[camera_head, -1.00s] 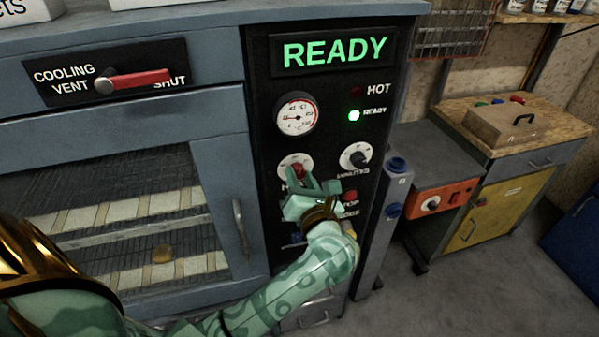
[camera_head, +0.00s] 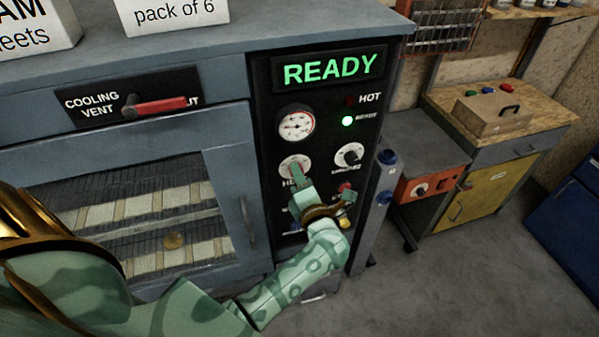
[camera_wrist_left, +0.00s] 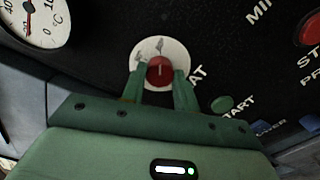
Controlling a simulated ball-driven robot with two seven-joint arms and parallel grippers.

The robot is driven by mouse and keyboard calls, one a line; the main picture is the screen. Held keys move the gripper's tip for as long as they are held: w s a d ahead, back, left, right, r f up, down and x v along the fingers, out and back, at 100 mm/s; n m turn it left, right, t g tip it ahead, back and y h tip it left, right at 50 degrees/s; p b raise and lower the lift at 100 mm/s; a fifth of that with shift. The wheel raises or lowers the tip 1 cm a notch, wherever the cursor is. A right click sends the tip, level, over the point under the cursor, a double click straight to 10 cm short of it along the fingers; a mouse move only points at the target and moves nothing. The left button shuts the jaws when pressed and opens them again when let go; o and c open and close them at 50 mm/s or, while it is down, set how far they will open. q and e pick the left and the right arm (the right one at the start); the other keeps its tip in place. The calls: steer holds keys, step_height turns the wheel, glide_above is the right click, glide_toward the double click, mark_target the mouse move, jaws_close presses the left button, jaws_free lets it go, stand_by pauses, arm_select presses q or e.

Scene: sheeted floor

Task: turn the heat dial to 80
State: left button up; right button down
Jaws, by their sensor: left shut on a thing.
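The heat dial is a red knob on a white round scale (camera_head: 294,162) on the black control panel, below the gauge. In the left wrist view its red knob (camera_wrist_left: 160,70) sits between the two green fingers, near the fingertips. My left gripper (camera_head: 298,182) is shut on the knob, its fingers pointing at the panel. The gripper hides part of the HEAT label and the lower dial in the head view. The scale figures are too small to read surely. My right gripper is not in view.
A temperature gauge (camera_head: 296,122) sits above the dial, and the minutes dial (camera_head: 349,155) is to its right. The sign (camera_head: 330,70) reads READY and a green lamp (camera_head: 348,121) is lit. A red button (camera_head: 345,188) lies right of my gripper. The cooling vent lever (camera_head: 160,105) is at the left.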

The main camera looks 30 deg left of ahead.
arm_select(q)
steer(key=shift+m, duration=0.3)
steer(key=o, duration=1)
